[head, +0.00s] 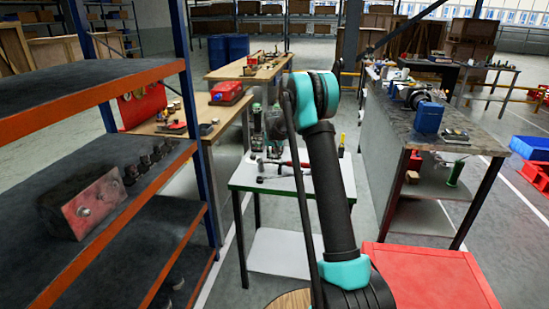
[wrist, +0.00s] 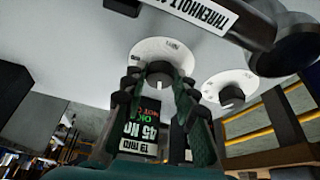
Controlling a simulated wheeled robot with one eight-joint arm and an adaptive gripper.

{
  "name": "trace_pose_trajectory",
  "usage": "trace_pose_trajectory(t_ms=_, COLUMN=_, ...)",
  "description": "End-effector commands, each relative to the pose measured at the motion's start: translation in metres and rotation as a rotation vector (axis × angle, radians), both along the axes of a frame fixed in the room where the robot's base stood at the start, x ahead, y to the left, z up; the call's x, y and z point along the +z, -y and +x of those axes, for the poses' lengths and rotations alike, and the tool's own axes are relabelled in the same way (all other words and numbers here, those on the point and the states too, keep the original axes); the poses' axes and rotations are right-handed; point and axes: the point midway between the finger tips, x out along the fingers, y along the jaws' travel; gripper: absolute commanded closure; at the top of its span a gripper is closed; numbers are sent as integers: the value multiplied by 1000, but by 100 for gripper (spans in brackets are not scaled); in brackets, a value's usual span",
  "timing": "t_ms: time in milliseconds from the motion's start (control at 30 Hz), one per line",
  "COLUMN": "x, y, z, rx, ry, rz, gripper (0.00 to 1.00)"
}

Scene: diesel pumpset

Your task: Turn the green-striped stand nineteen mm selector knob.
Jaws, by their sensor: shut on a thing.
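In the wrist view a dark selector knob (wrist: 159,74) sits at the middle of a round white dial (wrist: 152,50) on a pale grey panel. My gripper (wrist: 160,82) has one finger on each side of this knob and is shut on it. A second dark knob (wrist: 231,97) on its own white dial (wrist: 216,87) is to the right, apart from the fingers. I cannot tell the knobs' sizes or see green stripes on the panel. In the head view my arm covers much of the work area, and the knobs are too small to make out.
A black bar with an upside-down white label (wrist: 198,14) crosses the wrist view's top. A dark labelled block (wrist: 140,128) shows between the fingers. In the head view, a green-edged white table (head: 240,182) carries tools. An orange-edged shelf (head: 110,225) is left, a grey bench (head: 450,140) right.

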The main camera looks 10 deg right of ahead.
Motion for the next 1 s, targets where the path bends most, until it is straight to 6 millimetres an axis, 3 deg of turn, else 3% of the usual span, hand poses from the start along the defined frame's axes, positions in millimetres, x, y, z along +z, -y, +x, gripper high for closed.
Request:
trace_pose_trajectory(t_ms=667, x=0, y=0, z=0, rx=-77, ry=-1, rz=0, gripper=100)
trace_pose_trajectory(t_ms=700, x=0, y=0, z=0, rx=-77, ry=-1, rz=0, gripper=70)
trace_pose_trajectory(t_ms=867, x=0, y=0, z=0, rx=-76, ry=-1, rz=0, gripper=51)
trace_pose_trajectory(t_ms=1000, x=0, y=0, z=0, rx=-76, ry=-1, rz=0, gripper=51)
